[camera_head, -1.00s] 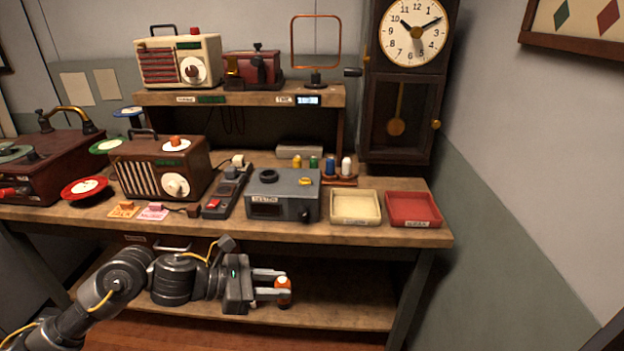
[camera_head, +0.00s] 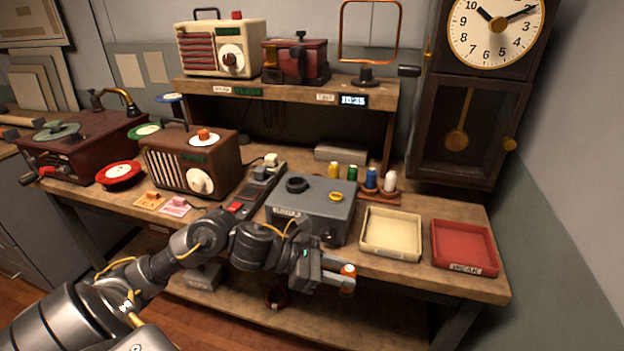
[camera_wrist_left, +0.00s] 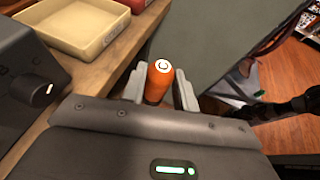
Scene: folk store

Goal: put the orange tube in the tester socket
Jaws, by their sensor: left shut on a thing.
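The orange tube (camera_head: 348,271) with a white top is held upright between the fingers of my left gripper (camera_head: 340,277), in front of the bench's front edge. In the left wrist view the tube (camera_wrist_left: 159,80) stands between the two grey fingers (camera_wrist_left: 160,90). The grey tester box (camera_head: 318,208) stands on the bench behind and to the left of the gripper. On its top are a dark round socket (camera_head: 297,184) and a yellow part (camera_head: 336,196). My right gripper is not in view.
A cream tray (camera_head: 392,234) and a red tray (camera_head: 464,247) stand right of the tester. Several coloured tubes or spools (camera_head: 370,179) stand in a rack behind it. A brown radio (camera_head: 190,165) is to the left. A tall clock (camera_head: 470,120) stands behind the trays.

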